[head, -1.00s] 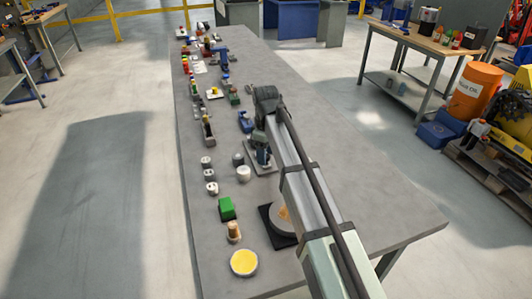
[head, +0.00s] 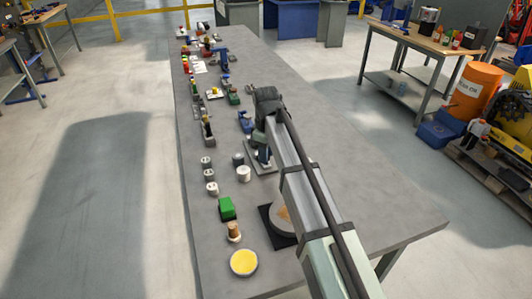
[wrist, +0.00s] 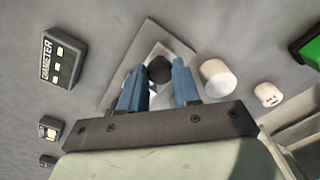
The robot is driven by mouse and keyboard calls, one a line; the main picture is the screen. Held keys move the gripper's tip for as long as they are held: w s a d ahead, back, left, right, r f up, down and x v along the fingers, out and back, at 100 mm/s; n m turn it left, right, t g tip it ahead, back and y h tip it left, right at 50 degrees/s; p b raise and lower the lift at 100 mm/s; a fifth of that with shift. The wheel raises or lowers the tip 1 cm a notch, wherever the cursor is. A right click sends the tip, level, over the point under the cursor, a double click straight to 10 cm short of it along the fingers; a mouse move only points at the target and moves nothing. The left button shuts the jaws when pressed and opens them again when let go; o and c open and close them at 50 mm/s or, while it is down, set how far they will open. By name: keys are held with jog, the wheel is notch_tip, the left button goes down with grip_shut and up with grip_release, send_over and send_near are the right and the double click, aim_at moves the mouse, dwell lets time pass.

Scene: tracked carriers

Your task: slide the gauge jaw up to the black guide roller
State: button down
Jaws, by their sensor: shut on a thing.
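In the wrist view, the two blue fingers of my gripper (wrist: 159,86) stand a little apart over a pale square base plate (wrist: 119,75). They are shut on a pale piece between them, probably the gauge jaw, which is mostly hidden by the fingers. The black guide roller (wrist: 159,68) shows as a dark round shape just beyond the fingertips. I cannot tell whether the jaw touches the roller. In the head view, my gripper (head: 263,156) is low over the same plate (head: 265,170), and my arm hides most of the gauge.
A box marked DIAMETER (wrist: 63,63) stands left of the plate in the wrist view. A large white cylinder (wrist: 217,78) stands close to the right finger, with a smaller one (wrist: 267,94) beyond. A green block (head: 227,208) lies nearer on the bench. The bench's right side is clear.

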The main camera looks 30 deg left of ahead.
jog(key=w+a, duration=0.2)
jog(key=shift+w+a, duration=0.35)
jog(key=shift+a, duration=0.05)
jog(key=c, duration=0.8)
grip_release()
jog(key=shift+d, duration=0.1)
jog(key=shift+r, duration=0.15)
notch_tip(320, 180, up, 14)
jog(key=shift+f, duration=0.25)
dwell(0.8)
